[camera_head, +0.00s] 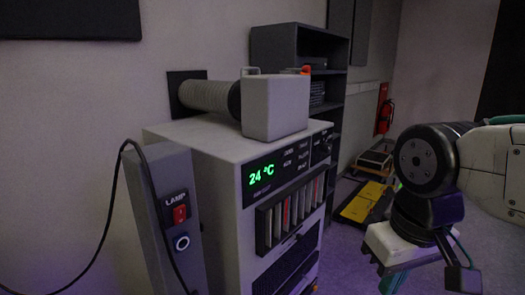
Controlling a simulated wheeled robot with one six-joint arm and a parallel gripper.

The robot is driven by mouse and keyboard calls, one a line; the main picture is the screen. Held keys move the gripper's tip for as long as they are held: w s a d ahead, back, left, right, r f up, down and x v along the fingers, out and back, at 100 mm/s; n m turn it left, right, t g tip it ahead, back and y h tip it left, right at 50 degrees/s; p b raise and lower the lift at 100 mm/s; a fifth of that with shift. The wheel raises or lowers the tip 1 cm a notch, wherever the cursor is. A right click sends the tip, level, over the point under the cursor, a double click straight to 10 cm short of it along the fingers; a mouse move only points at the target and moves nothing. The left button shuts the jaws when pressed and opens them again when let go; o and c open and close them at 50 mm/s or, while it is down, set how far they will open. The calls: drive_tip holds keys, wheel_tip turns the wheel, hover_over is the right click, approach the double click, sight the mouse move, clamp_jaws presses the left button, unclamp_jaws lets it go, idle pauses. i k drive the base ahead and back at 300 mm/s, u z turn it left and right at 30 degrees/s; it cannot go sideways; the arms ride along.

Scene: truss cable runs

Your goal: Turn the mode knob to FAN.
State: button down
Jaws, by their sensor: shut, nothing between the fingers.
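The air unit (222,190) is a pale grey cabinet in the middle of the view. A dark round mode knob (322,148) sits at the right end of its black front panel. The knob is seen at a steep angle, and I cannot tell where it points. Small white labels (296,154) left of it are too small to read. My gripper (398,270) is low at the right, well apart from the unit and knob. It is shut and empty; its lower end is partly cut off by the frame edge.
A green 24 °C display (261,175) is on the panel, above a row of slots (290,212). A post with a red LAMP switch (180,213) and a hanging cable stands left. Behind are a dark shelf (337,98), red extinguisher (385,112) and yellow platform (362,202).

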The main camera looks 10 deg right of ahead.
sight(326, 149)
drive_tip(key=z, duration=1.65)
drive_tip(key=i, duration=1.15)
drive_tip(key=u, duration=1.65)
